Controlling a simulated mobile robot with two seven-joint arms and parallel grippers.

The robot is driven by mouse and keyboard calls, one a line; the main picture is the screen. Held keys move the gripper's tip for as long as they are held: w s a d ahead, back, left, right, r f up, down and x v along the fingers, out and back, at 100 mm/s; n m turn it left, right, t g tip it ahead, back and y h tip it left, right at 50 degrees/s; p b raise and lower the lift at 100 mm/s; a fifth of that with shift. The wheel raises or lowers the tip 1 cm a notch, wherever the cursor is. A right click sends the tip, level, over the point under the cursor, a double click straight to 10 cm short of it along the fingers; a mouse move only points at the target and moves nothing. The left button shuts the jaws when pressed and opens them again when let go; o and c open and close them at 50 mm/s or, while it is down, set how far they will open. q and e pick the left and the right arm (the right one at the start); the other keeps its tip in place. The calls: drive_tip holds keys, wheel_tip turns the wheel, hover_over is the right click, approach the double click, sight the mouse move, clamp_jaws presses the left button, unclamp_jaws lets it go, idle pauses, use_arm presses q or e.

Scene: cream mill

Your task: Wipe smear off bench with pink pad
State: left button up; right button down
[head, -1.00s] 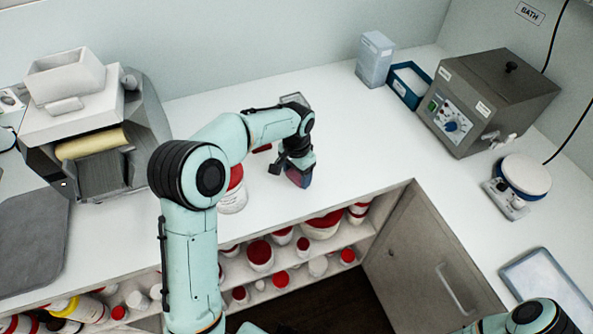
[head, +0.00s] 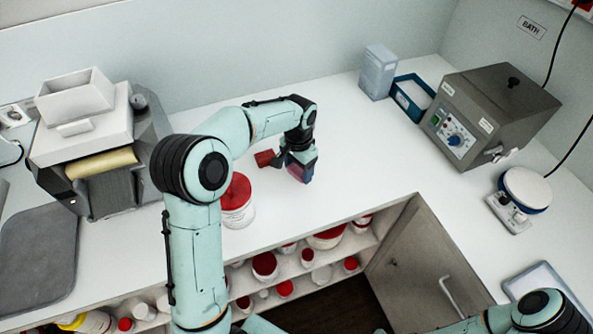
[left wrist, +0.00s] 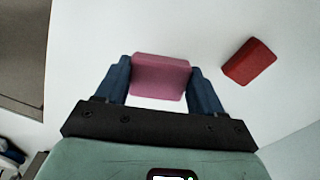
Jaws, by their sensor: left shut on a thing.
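My left gripper (head: 301,176) is shut on the pink pad (left wrist: 160,77), which sits between its two blue fingers in the left wrist view. In the head view the gripper points down at the white bench (head: 345,150), back from the front edge, and mostly hides the pad. I cannot tell whether the pad touches the bench. No smear shows clearly on the bench in either view. My right arm shows at the lower right of the head view, but its gripper is out of view.
A red block (head: 264,158) lies just left of the gripper; it also shows in the left wrist view (left wrist: 249,62). A red-lidded tub (head: 238,205) stands nearer the front edge. A mill (head: 95,150) is left; a blue tray (head: 411,97) and grey bath (head: 490,110) are right.

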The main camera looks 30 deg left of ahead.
use_arm(q)
drive_tip(key=shift+r+p, duration=0.45)
drive_tip(key=shift+r, duration=1.15)
